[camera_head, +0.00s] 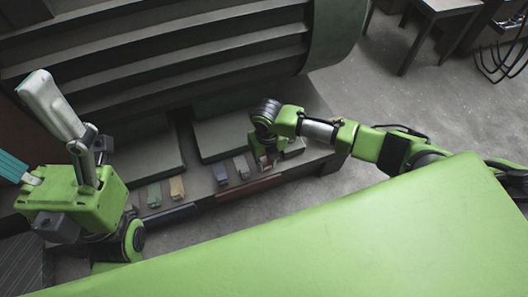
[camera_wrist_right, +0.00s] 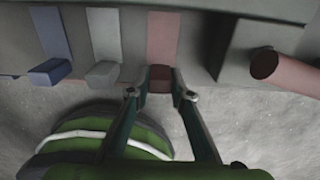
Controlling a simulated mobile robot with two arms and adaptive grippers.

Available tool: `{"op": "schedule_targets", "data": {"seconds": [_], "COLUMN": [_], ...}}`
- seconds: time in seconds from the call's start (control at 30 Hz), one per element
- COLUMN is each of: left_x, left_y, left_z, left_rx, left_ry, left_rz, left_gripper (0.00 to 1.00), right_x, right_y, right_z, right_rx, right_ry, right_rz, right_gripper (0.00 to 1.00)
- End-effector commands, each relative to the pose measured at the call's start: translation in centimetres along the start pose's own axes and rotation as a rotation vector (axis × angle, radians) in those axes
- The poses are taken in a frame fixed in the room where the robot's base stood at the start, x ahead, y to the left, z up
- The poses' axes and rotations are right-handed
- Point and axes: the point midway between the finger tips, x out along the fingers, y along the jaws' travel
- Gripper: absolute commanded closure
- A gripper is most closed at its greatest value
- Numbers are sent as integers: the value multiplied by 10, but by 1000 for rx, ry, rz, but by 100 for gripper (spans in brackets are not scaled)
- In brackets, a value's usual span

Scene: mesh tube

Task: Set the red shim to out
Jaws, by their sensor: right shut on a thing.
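The red shim (camera_wrist_right: 163,38) is a flat reddish strip with a darker block at its near end. In the right wrist view it runs from under the grey machine foot out between my fingertips. My right gripper (camera_wrist_right: 160,76) is shut on its end block, one finger on each side. In the head view my right gripper (camera_head: 266,160) is at the front of the machine base and hides most of the shim. My left arm is raised at the left; only a teal piece of its gripper (camera_head: 12,168) shows at the picture's edge, so its opening is unclear.
A blue shim (camera_wrist_right: 50,71) and a light grey shim (camera_wrist_right: 103,74) lie left of the red one. A reddish round bar (camera_wrist_right: 265,63) sticks out at right. Green (camera_head: 153,195) and yellow (camera_head: 177,188) shims are further left. Open floor lies in front.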

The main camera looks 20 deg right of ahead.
Motion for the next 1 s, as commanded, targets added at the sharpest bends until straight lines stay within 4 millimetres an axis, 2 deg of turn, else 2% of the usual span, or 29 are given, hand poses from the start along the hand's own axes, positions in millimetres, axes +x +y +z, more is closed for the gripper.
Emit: {"op": "schedule_targets", "data": {"seconds": [0.33, 0.37, 0.4, 0.43, 0.8, 0.87, 1.0], "left_x": [-2, -1, -1, -1, -1, -1, -1], "left_y": [0, 0, 0, 0, 0, 0, 0], "left_z": [0, 0, 0, 0, -1, -1, -1], "left_rx": [-1, -1, -1, -1, -1, -1, -1], "left_ry": [-7, -7, -7, -7, -5, -5, -5], "left_rz": [-3, -3, -3, -3, -3, -3, -3], "left_gripper": [28, 28, 28, 28, 28, 28, 28], "right_x": [1, 1, 1, 1, -2, -7, -30], "right_y": [-1, -1, -1, 0, 0, 0, -1], "right_z": [-6, -6, -7, -6, -4, -3, -2], "right_rx": [-1, -2, -2, -2, -1, -1, -1], "right_ry": [10, 11, 11, 11, 3, 3, -1], "right_rz": [-3, -3, -3, -3, -1, 0, 0], "right_gripper": [100, 77, 67, 62, 62, 62, 62]}}
